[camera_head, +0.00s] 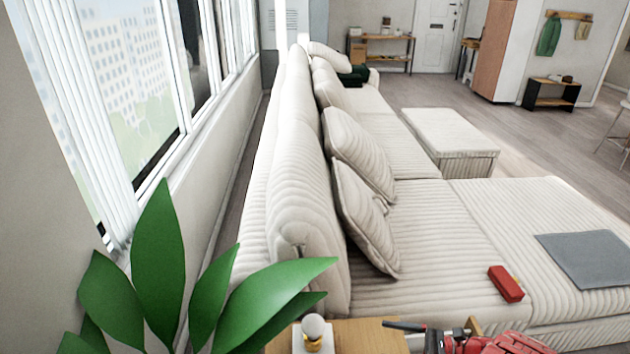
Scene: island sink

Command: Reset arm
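A red and black mechanical part, which looks like my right gripper (432,338), shows at the bottom edge, right of centre. Its red body is cut off by the frame, and a dark bar points left from it over the wooden side table (362,335). I cannot make out two separate fingertips or whether it holds anything. My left gripper is not in view.
A small white stand with a round bulb (313,328) is on the side table. A leafy plant (160,270) fills the lower left by the window. The ribbed sofa (425,210) holds cushions, a red box (506,284) and a grey cloth (590,260). Open floor (545,140) lies beyond.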

